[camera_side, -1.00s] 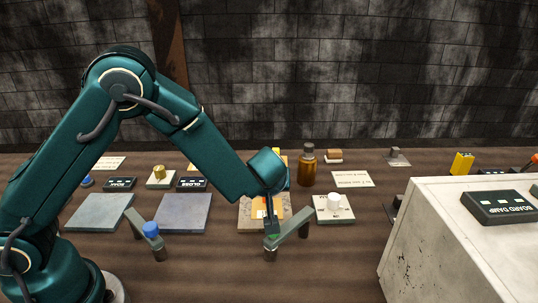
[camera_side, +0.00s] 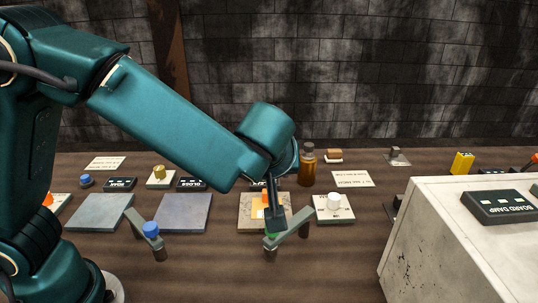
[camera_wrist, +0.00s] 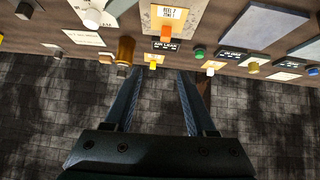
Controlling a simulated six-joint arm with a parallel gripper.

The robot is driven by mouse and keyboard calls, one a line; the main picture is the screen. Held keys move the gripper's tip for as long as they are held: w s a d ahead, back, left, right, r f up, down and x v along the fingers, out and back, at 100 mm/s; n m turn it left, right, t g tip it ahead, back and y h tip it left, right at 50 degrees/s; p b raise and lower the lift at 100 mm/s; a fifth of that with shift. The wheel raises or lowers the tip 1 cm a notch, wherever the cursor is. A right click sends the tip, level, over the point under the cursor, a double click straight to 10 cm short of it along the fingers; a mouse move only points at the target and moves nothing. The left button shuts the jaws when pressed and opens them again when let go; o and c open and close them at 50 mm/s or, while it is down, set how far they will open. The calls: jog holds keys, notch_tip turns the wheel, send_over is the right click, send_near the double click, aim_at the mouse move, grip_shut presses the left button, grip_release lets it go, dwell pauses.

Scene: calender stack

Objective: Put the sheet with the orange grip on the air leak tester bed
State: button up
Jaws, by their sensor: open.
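The sheet with the orange grip (camera_side: 266,196) lies on the tan air leak tester bed (camera_side: 245,220), partly hidden by my gripper. In the wrist view its pale, lettered face shows with the orange grip (camera_wrist: 166,32) near one edge, beside the dark air leak sign (camera_wrist: 165,46). My gripper (camera_side: 276,218) is in front of the bed in the side view.
A grey lever (camera_side: 289,228) stands at the bed's front. A dial plate (camera_side: 334,208) and a brown bottle (camera_side: 307,166) are to the right. Two blue-grey pads (camera_side: 182,213) lie to the left. A large white housing (camera_side: 460,240) blocks the right front.

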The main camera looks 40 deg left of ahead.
jog(key=w+d+r+m+t+h, duration=0.25)
jog(key=w+r+t+h, duration=0.25)
jog(key=r, duration=0.5)
jog(key=s+d+r+m+h, duration=0.4)
jog(key=s+r+h, duration=0.1)
jog(key=s+a+f+m+g+y, duration=0.1)
jog(key=s+a+f+g+y, duration=0.1)
jog(key=s+a+f, duration=0.3)
jog(key=s+a+f+m+g+y, duration=0.1)
jog(key=s+a+f+g, duration=0.3)
jog(key=s+f, duration=0.4)
jog(key=s+a, duration=0.1)
jog(key=s, duration=0.4)
jog(key=shift+a+f+y, duration=0.2)
jog(key=shift+a+y, duration=0.15)
jog(key=shift+y, duration=0.05)
